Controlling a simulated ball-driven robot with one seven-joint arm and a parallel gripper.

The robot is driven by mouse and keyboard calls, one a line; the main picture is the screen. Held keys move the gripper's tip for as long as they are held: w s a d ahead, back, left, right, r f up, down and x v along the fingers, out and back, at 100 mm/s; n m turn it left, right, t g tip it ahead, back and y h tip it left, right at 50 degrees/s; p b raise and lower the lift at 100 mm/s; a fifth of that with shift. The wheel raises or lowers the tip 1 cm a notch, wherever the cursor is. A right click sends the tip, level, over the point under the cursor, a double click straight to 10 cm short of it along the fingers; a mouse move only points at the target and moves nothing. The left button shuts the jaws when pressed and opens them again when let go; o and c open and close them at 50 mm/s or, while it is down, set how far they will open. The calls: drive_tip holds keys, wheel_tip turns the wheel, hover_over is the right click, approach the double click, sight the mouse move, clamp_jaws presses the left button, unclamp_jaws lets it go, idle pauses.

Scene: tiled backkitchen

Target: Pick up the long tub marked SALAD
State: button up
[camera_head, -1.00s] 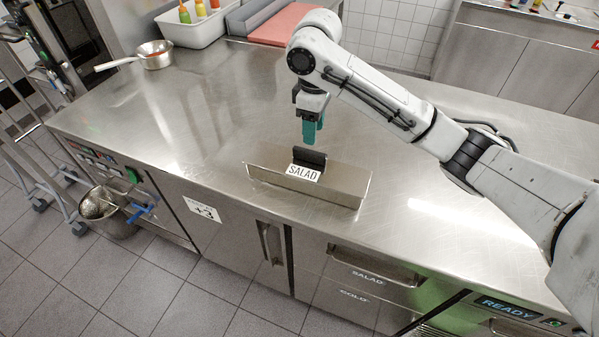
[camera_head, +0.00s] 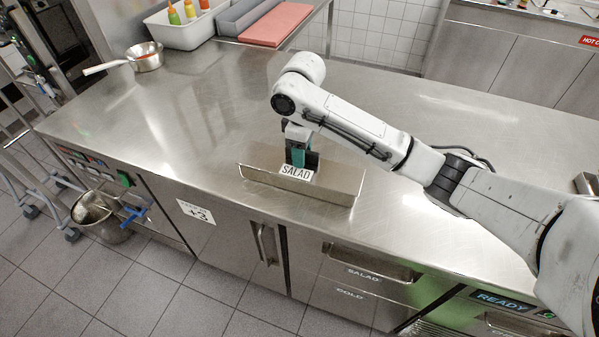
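The long tub marked SALAD (camera_head: 330,186) is a shiny metal trough on the steel counter, near its front edge. A white SALAD label (camera_head: 296,172) sits at its front rim with a dark upright piece behind it. My gripper (camera_head: 298,160) has come down at the tub's middle, its teal finger just behind the label. The fingertips are hidden behind the label and the dark piece. I cannot tell whether the fingers touch the tub or how far apart they are.
The steel counter (camera_head: 200,130) is clear around the tub. A small pan (camera_head: 146,60) stands at the back left. A white bin with bottles (camera_head: 185,32) and a pink board (camera_head: 276,24) lie at the back. A small metal container (camera_head: 587,183) shows at the right edge.

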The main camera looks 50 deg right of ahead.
clamp_jaws()
drive_tip(key=shift+r, duration=0.1)
idle(1.1)
